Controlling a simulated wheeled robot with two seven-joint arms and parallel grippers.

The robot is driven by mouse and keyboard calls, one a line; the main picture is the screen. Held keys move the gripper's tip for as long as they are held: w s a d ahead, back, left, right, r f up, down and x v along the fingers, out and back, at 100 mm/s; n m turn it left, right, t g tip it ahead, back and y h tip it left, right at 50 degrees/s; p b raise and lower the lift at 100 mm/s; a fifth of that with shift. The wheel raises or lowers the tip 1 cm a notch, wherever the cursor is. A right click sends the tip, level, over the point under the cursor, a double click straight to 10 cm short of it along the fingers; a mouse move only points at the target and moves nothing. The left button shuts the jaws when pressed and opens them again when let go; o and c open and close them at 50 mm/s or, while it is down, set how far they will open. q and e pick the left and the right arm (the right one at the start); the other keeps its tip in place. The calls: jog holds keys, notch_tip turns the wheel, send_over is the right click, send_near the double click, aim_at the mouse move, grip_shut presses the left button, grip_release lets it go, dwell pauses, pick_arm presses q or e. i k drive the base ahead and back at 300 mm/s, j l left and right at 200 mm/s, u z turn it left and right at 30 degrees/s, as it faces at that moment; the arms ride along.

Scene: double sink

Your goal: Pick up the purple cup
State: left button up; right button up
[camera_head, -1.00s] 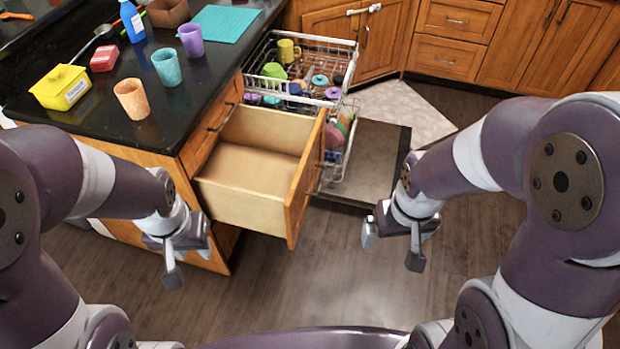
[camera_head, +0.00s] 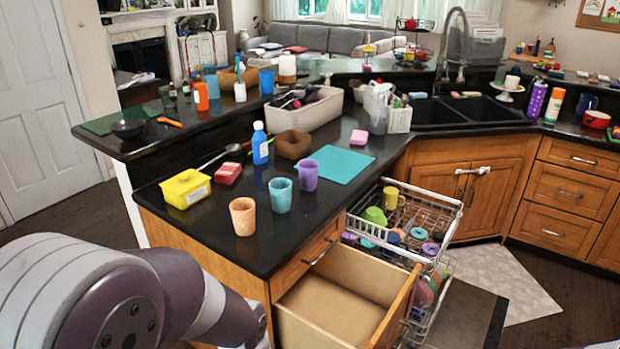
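The purple cup (camera_head: 307,171) stands upright on the black counter, at the left edge of a teal mat. A teal cup (camera_head: 280,195) stands just in front of it to the left, and an orange cup (camera_head: 242,216) is farther forward. My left arm comes in at the lower left, below and left of the cups, but its gripper is out of the picture. My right gripper is also out of view.
An open, empty drawer (camera_head: 398,314) juts out below the counter. The pulled-out dishwasher rack (camera_head: 449,205) with several dishes is right of it. A blue bottle (camera_head: 260,146), brown bowl (camera_head: 293,145) and yellow container (camera_head: 185,189) stand near the cups.

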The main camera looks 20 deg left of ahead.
aim_at(308, 175)
jog(key=i+z, duration=0.25)
jog(key=i, duration=0.4)
jog(key=i+j+z, duration=0.25)
jog(key=i, duration=0.35)
